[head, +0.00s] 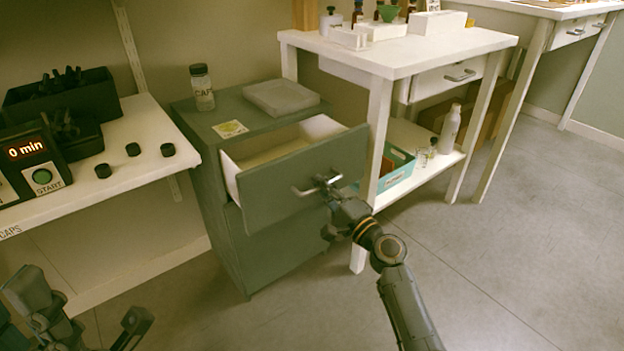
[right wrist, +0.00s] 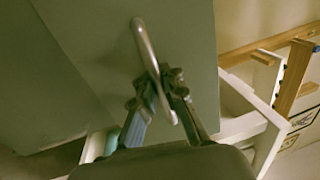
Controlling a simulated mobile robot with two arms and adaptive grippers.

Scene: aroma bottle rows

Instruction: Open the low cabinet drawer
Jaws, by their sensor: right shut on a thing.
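The low green-grey cabinet (head: 215,215) stands between the white shelf and the white table. Its top drawer (head: 290,190) is pulled partly out, and its pale inside shows behind the front. The drawer's metal bar handle (head: 303,191) is on the front panel. My right gripper (head: 328,183) is shut on the handle. In the right wrist view the handle (right wrist: 144,46) passes between the fingers of the right gripper (right wrist: 160,88).
The white table (head: 420,50) stands close to the drawer's right side, with a teal bin (head: 398,168) below. Open floor (head: 500,260) lies in front.

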